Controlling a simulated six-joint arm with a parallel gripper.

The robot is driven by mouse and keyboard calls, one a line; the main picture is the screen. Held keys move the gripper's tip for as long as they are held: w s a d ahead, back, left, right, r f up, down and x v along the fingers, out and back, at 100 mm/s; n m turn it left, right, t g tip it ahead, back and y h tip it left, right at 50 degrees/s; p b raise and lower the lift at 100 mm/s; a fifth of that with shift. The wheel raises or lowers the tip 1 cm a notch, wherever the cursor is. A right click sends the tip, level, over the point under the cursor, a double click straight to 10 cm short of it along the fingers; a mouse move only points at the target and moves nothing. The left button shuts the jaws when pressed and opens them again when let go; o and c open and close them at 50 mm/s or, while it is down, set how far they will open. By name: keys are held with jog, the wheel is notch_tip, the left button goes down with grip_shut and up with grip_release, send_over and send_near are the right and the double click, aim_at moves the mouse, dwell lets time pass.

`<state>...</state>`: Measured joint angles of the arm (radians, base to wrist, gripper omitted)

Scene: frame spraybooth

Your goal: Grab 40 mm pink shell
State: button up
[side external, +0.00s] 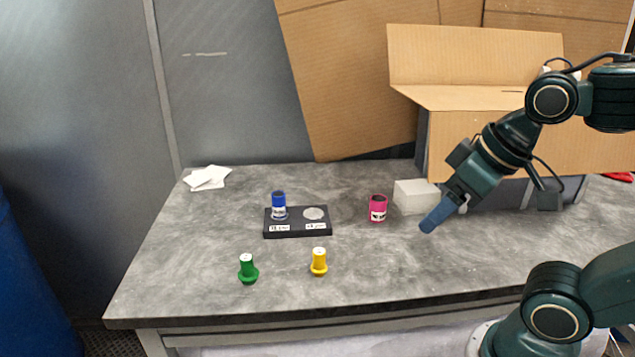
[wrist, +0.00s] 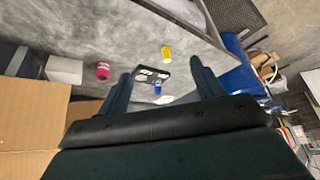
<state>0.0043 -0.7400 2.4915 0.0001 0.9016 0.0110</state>
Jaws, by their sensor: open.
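The pink shell (side external: 378,208) stands upright on the grey table, right of the black holder. It has a dark open top and a white label. In the wrist view the pink shell (wrist: 103,71) lies up and left of the left finger. My gripper (side external: 430,226) is raised to the right of the shell, apart from it. In the wrist view my gripper (wrist: 158,82) has its two fingers spread wide with nothing held between them.
The black holder (side external: 297,231) carries a blue shell (side external: 279,206) and a pale round spot. Green (side external: 248,269) and yellow (side external: 319,262) pieces stand in front. A white block (side external: 411,195) stands close behind the pink shell. A cardboard box (side external: 480,125) is at the back right.

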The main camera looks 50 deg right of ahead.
jog(key=w+d+r+m+g, duration=0.2)
jog(key=w+d+r+m, duration=0.15)
jog(key=w+m, duration=0.35)
jog(key=m+g, duration=0.4)
jog(key=m, duration=1.1)
send_over(377, 208)
jog(key=d, duration=0.2)
notch_tip(377, 208, down, 14)
jog(key=r, duration=0.1)
jog(key=shift+w+a+f, duration=0.1)
jog(key=shift+w+f, duration=0.05)
jog(key=shift+f, duration=1.35)
jog(key=shift+w+d+f, duration=0.1)
jog(key=shift+w+f, duration=0.05)
jog(key=shift+f, duration=1.4)
jog(key=shift+w+a+f, duration=0.1)
jog(key=shift+w+f, duration=0.05)
jog(key=shift+f, duration=1.35)
jog(key=shift+f, duration=0.1)
jog(key=shift+f, duration=2.5)
